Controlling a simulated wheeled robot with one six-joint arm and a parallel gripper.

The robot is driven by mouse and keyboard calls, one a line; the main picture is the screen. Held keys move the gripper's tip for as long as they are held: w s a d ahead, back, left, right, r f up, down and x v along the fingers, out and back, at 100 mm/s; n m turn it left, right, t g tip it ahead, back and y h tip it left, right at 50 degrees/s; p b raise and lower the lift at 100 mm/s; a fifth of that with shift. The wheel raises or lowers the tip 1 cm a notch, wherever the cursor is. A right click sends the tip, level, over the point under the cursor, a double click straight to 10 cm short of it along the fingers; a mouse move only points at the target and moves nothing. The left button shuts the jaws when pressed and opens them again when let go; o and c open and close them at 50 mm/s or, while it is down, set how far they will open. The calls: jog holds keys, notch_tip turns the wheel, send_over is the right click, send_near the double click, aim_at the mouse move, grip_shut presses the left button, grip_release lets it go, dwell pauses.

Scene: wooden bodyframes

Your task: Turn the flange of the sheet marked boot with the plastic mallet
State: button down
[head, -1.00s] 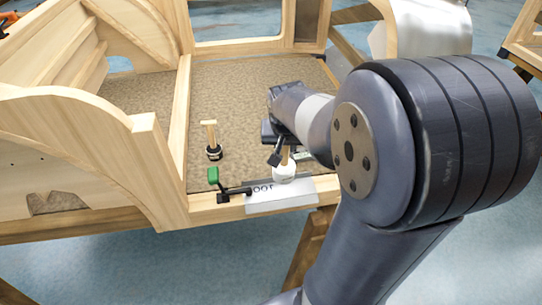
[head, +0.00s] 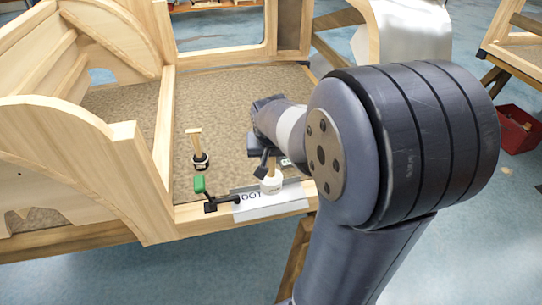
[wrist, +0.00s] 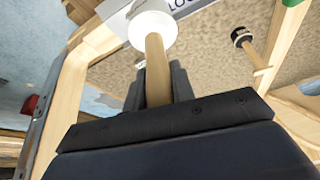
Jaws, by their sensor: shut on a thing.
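The sheet (head: 268,203), with dark lettering partly covered, lies along the front rail of the wooden frame. Only part of the word shows. A mallet with a white head (head: 271,184) is upright over the sheet's back edge; I cannot tell if it touches. It also shows in the wrist view (wrist: 152,26), with its wooden handle running back between the fingers. My gripper (wrist: 157,85) is shut on that handle. In the head view my gripper (head: 268,160) is partly hidden by my arm. A green-handled clamp (head: 201,186) sits at the sheet's left end.
A second mallet (head: 200,162), with a dark, white-banded head and wooden handle, stands on the speckled floor panel (head: 225,110) left of my gripper. A curved wooden side (head: 90,140) rises at left. A red bin (head: 517,130) is at far right.

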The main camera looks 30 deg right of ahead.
aim_at(271, 177)
notch_tip(271, 177, down, 10)
jog(key=b, duration=0.8)
jog(key=shift+r, duration=0.1)
jog(key=shift+r+p, duration=0.35)
jog(key=shift+r, duration=0.2)
notch_tip(271, 177, up, 9)
jog(key=p, duration=0.6)
jog(key=shift+f+p, duration=0.2)
jog(key=shift+p, duration=0.2)
jog(key=shift+f, duration=0.1)
jog(key=s+a+r+p, duration=0.1)
jog(key=s+r, duration=0.1)
jog(key=s, duration=0.6)
jog(key=shift+s+a, duration=0.4)
